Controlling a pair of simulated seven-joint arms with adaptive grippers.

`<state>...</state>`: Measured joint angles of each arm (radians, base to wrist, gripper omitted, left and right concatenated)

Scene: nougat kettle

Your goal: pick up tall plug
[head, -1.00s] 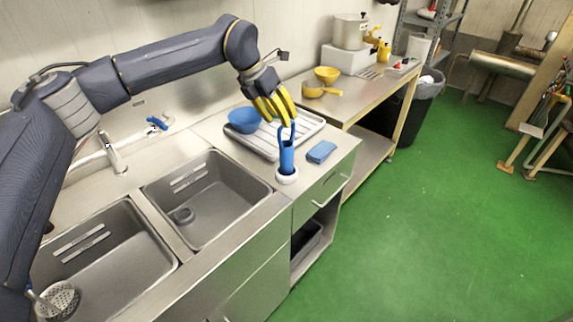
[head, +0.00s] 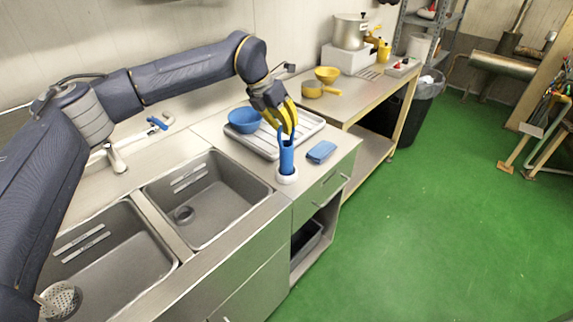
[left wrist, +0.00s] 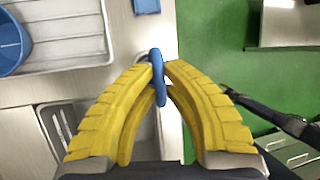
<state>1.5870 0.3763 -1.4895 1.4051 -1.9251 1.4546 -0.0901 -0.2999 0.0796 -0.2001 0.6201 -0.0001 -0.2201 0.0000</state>
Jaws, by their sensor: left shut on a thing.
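The tall plug (head: 286,158) is blue, with a looped handle at its top. In the left wrist view, the blue handle (left wrist: 157,68) sits between the two yellow fingertips (left wrist: 159,76). The plug's lower end is hidden in the holder.
A blue sponge (head: 321,152) lies right of the plug. Behind it, a blue bowl (head: 243,119) stands on a grey ribbed tray (head: 309,125). Two sinks (head: 215,200) lie to the left. Yellow pans (head: 318,89) stand on the farther table. The green floor at right is open.

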